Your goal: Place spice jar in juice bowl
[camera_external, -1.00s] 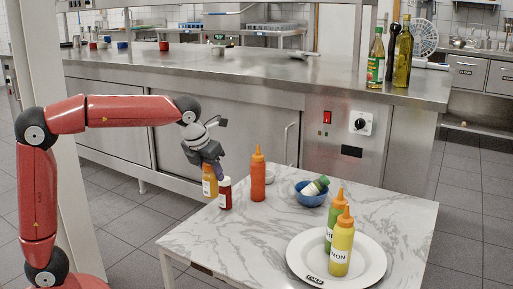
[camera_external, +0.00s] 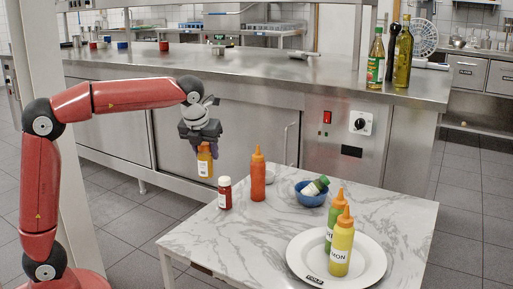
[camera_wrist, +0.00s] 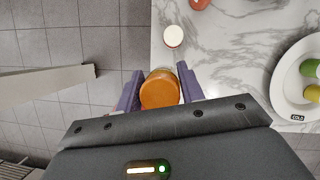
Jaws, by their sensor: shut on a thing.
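My gripper (camera_external: 205,148) is shut on a small orange jar (camera_external: 205,165) with a white label, likely the spice jar. It holds the jar upright above the table's left back edge. In the wrist view the jar's round orange-brown top (camera_wrist: 160,90) sits between the purple fingers. A blue bowl (camera_external: 311,200) stands on the table to the right, with a green-capped white bottle (camera_external: 316,186) leaning in it. A pale bowl (camera_external: 268,173) is partly hidden behind the orange squeeze bottle. I cannot tell which bowl is the juice bowl.
A red bottle with a white cap (camera_external: 225,193) and an orange squeeze bottle (camera_external: 258,175) stand near the held jar. A white plate (camera_external: 301,262) with green and yellow bottles is at the front right of the marble table (camera_external: 220,240). The front-left tabletop is clear.

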